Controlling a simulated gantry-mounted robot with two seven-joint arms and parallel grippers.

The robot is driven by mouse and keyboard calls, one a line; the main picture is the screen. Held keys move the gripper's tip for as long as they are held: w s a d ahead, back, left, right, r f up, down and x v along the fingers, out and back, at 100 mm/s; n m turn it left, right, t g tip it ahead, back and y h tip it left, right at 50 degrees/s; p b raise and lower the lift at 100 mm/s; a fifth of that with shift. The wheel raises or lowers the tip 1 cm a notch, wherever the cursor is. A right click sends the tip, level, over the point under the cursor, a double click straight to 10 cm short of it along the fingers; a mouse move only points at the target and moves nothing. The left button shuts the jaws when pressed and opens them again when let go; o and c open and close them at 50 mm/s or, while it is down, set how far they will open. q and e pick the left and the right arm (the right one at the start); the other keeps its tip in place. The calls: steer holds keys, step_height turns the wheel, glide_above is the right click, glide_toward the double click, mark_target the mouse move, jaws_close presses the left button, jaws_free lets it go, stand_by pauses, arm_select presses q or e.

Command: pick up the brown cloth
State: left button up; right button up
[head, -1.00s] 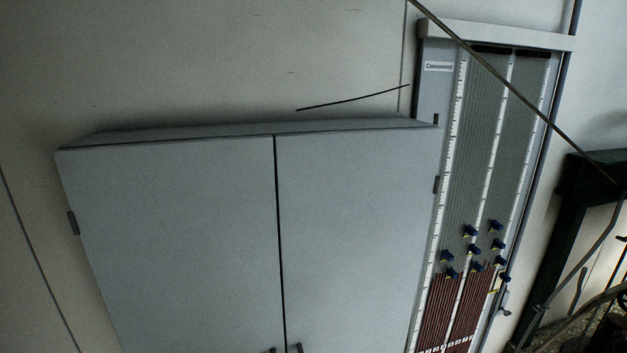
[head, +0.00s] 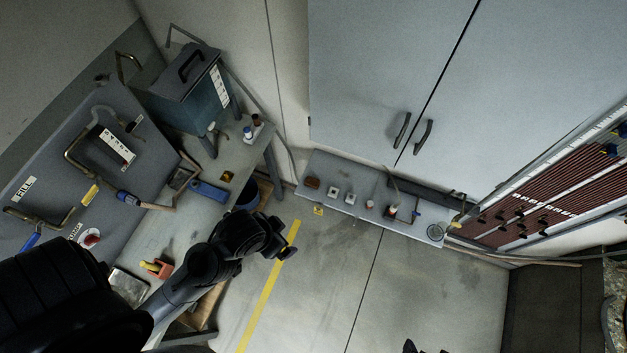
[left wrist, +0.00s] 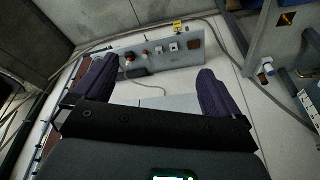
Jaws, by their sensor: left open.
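A small brown item (head: 312,182), which looks like the folded brown cloth, lies at the left end of a low grey shelf (head: 345,172) below the cabinet. It also shows in the left wrist view (left wrist: 195,44), beyond the fingers. My left gripper (head: 286,253) is over the floor by the yellow line, short of the shelf and apart from the brown item. Its two fingers stand wide apart with nothing between them in the left wrist view (left wrist: 155,88). A dark tip at the bottom edge of the head view may be my right gripper (head: 422,348); most of it is hidden.
Several small fittings stand along the shelf, right of the brown item. A workbench (head: 205,210) with a blue-green tank (head: 190,100) and tools is at the left. The cabinet (head: 385,75) rises above the shelf. The floor (head: 335,270) before the shelf is clear.

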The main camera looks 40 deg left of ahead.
stand_by(0.3)
arm_select(q)
steer(key=shift+a, duration=0.1)
steer(key=c, duration=0.4)
